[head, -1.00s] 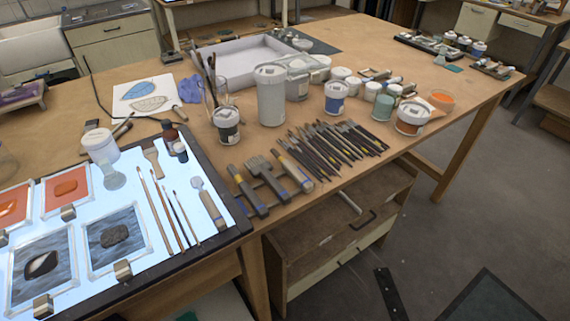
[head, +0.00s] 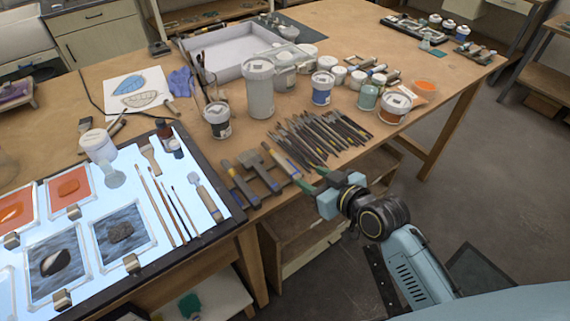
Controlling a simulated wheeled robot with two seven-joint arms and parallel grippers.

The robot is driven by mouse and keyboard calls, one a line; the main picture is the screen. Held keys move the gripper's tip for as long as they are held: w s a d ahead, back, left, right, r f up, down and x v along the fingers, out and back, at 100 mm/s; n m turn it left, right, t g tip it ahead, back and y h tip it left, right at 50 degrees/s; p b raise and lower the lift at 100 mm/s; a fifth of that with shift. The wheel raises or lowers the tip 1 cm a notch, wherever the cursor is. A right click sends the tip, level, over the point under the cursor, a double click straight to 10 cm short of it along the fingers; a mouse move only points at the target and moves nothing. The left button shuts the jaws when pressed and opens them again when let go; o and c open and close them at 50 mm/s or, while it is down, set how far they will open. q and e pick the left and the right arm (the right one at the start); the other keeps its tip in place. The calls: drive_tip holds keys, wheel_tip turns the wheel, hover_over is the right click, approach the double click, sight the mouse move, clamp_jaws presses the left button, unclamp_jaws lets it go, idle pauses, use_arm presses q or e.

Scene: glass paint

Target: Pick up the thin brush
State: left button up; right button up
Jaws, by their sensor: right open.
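Several slim brushes lie side by side on the lit panel at the left, among them a long pale-handled brush (head: 160,205) and a thin dark brush (head: 185,211). I cannot tell for sure which one is the thin brush. My right gripper (head: 311,181) is open and empty at the table's front edge. It is close to the right end of the wide brushes and right of the thin brushes, well apart from them. My left gripper is not in view.
The lit panel (head: 205,232) has a dark raised frame and holds glass samples and a jar. Wide brushes (head: 240,184) lie between the panel and my right gripper. A fan of many tools (head: 325,137) and paint jars (head: 259,90) stand behind it.

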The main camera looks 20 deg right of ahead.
sight(289, 167)
drive_tip(key=x, duration=0.5)
drive_tip(key=shift+f+x, duration=0.15)
drive_tip(key=shift+x, duration=1.2)
drive_tip(key=shift+f+x, duration=0.2)
drive_tip(key=shift+x, duration=1.2)
drive_tip(key=shift+s, duration=0.2)
clamp_jaws()
